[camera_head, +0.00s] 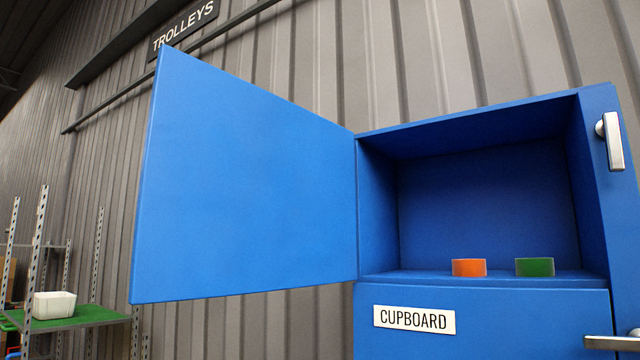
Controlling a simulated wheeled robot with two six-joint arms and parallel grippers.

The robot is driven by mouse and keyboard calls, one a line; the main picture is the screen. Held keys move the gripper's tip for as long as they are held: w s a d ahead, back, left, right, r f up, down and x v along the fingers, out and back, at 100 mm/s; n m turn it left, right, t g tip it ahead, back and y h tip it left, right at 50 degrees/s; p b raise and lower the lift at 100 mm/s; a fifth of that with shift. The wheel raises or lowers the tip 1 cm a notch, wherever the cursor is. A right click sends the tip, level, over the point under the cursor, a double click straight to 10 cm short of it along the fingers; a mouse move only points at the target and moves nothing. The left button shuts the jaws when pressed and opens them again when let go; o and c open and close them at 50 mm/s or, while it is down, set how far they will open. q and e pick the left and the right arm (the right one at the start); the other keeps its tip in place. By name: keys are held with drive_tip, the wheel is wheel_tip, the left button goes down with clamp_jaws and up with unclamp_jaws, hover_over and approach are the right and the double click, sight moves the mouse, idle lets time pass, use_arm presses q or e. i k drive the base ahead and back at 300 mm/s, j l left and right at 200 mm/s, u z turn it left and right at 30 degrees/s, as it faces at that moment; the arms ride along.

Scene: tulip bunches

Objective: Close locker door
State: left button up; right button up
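The blue locker door (245,185) stands wide open, swung out to the left from its hinge side at the locker's left edge. The blue locker (480,210) shows its open upper compartment at the right of the head view. An orange roll-like object (469,268) and a green one (535,267) sit apart on the compartment's floor. Neither of my grippers shows in the head view.
A lower blue door with a CUPBOARD label (414,319) is below the compartment. Silver handles (610,141) are at the right. A metal rack with a green shelf (85,318) and white bin (54,305) stands at far left. A ribbed grey wall is behind.

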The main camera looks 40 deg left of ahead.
sight(243, 189)
drive_tip(key=i+j+z, duration=0.1)
drive_tip(key=j+z, duration=0.2)
drive_tip(key=j, duration=2.45)
drive_tip(key=k+l, duration=0.3)
drive_tip(key=k, duration=0.1)
